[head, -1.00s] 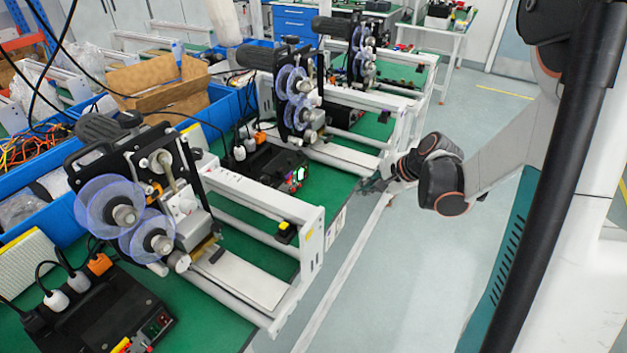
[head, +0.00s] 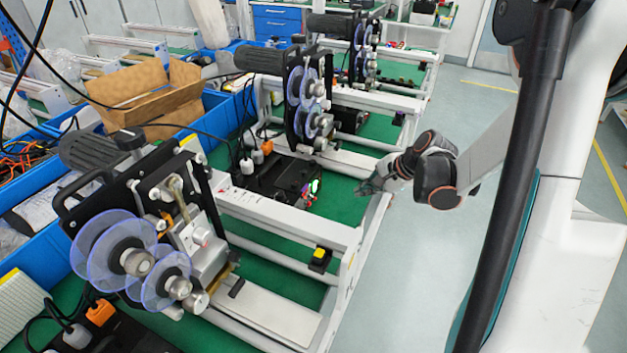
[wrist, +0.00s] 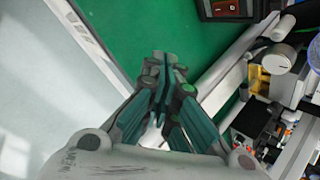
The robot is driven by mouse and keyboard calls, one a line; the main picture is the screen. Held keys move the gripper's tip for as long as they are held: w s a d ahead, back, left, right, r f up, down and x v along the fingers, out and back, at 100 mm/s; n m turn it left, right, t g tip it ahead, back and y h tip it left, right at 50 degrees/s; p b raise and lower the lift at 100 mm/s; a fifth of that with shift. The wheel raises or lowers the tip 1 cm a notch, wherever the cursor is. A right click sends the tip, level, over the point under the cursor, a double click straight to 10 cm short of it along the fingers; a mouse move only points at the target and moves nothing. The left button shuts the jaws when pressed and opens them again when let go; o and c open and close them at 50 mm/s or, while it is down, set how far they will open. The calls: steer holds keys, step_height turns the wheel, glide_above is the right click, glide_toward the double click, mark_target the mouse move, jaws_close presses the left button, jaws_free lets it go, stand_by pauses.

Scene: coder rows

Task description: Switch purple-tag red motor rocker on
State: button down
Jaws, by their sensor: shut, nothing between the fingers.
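My gripper (head: 370,187) is at the bench's front edge in the head view, to the right of the middle machine's black control box (head: 275,178). It is apart from the box and touches nothing I can see. Small red and green lit parts (head: 313,187) show at the box's right end. In the wrist view my teal fingers (wrist: 163,62) are closed together, empty, over the green bench top. A dark box with a red-edged face (wrist: 226,9) shows at the top of that view, partly cut off. I cannot make out a purple tag or tell the rocker's position.
The near machine (head: 150,240) has clear purple-edged reels and a white frame with a yellow-black button box (head: 320,260). White rails (head: 350,165) run close to my gripper. A blue bin with a cardboard box (head: 150,95) stands left. The floor right of the bench is clear.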

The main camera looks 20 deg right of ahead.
steer(key=shift+w+a, duration=0.1)
steer(key=shift+w+a+f+b, duration=0.15)
steer(key=shift+w+a+f, duration=0.1)
steer(key=shift+w+a, duration=0.75)
steer(key=shift+w+a+f+b, duration=0.1)
steer(key=shift+w+a+f, duration=0.1)
steer(key=shift+w+a, duration=0.8)
steer(key=shift+w+a+f+b, duration=0.15)
steer(key=shift+w+a+f, duration=0.1)
steer(key=shift+w+a, duration=0.7)
steer(key=shift+w+a, duration=0.25)
steer(key=shift+w, duration=0.1)
steer(key=shift+w+a+f, duration=0.1)
steer(key=shift+w+a, duration=0.1)
steer(key=shift+a, duration=0.05)
stand_by(0.6)
steer(key=shift+s+d, duration=0.55)
steer(key=shift+s+d+r, duration=0.25)
steer(key=shift+s+d, duration=0.6)
steer(key=shift+s, duration=0.05)
steer(key=shift+s+d+r, duration=0.25)
steer(key=shift+s+d, duration=0.6)
